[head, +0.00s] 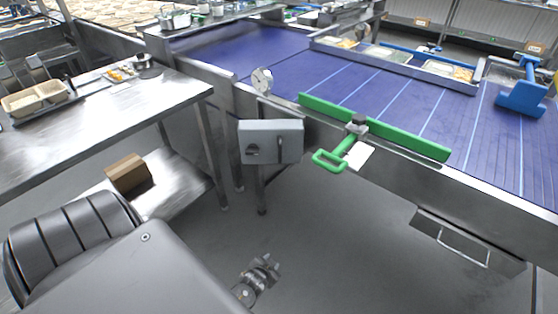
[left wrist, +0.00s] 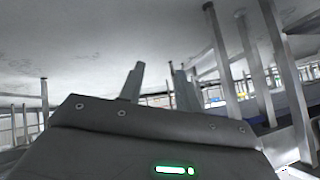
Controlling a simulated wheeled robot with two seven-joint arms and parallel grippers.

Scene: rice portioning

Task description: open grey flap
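A grey metal flap (head: 468,243) with a bar handle is on the side of the conveyor, at the lower right of the head view. It looks closed or nearly so; I cannot tell exactly. My left gripper (head: 262,270) is low in the head view, over the floor, well to the left of the flap and apart from it. In the left wrist view my left gripper (left wrist: 155,85) shows two fingers spread apart with nothing between them. The flap cannot be made out in the left wrist view. My right gripper is not in view.
A grey control box (head: 271,141) with a knob and handle hangs beside the conveyor (head: 400,105). A green bar with a green handle (head: 330,160) lies along its edge. A steel table (head: 110,115) stands at left, a cardboard box (head: 127,173) on its lower shelf. The floor between is clear.

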